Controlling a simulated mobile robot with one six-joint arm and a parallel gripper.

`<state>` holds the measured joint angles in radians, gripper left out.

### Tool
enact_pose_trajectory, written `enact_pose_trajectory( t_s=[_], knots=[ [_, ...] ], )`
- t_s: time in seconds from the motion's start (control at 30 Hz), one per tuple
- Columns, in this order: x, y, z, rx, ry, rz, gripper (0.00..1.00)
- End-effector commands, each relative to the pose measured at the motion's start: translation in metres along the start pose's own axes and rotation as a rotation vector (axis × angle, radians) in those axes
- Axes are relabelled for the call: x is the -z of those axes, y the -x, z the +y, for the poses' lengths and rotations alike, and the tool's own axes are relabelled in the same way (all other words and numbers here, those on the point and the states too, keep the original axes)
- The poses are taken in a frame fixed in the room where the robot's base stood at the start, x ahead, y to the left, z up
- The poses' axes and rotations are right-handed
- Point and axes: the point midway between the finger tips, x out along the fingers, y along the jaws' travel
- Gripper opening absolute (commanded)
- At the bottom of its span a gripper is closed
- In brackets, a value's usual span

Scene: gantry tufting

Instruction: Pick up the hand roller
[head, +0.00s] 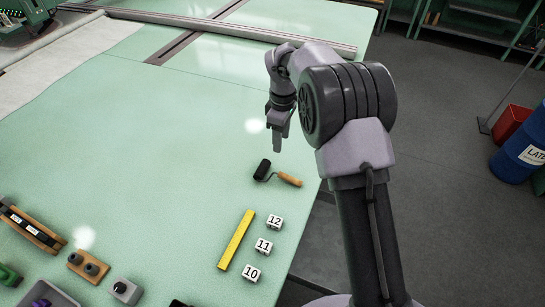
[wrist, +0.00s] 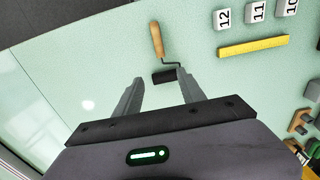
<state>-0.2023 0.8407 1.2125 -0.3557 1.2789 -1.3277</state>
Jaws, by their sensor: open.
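The hand roller (head: 274,173) lies on the green table near its right edge in the head view. It has a black roller head and a wooden handle. In the wrist view the hand roller (wrist: 157,42) lies with its handle toward the top and its black head just beyond the fingertips, roughly between them in the picture. My gripper (head: 277,146) hangs above and behind the roller, pointing down. In the wrist view my gripper (wrist: 160,88) is open, its two fingers apart with nothing between them.
A yellow ruler (head: 236,240) and numbered white blocks (head: 264,246) lie in front of the roller. A wooden holder (head: 88,266), a grey box with a knob (head: 124,291) and a brown rack (head: 32,228) stand at the left. The table (head: 150,150) is bare left of the roller.

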Motion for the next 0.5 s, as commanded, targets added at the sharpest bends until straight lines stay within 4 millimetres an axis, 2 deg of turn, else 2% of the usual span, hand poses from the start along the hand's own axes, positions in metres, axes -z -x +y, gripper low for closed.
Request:
enact_pose_trajectory(
  t_s=[0.3, 0.4, 0.5],
  knots=[
    [0.0, -0.093, 0.0, 0.004, 0.008, -0.004, 0.47],
    [0.0, -0.114, 0.0, 0.003, 0.006, -0.003, 0.47],
    [0.0, -0.123, 0.0, 0.003, 0.005, -0.002, 0.47]
  ],
)
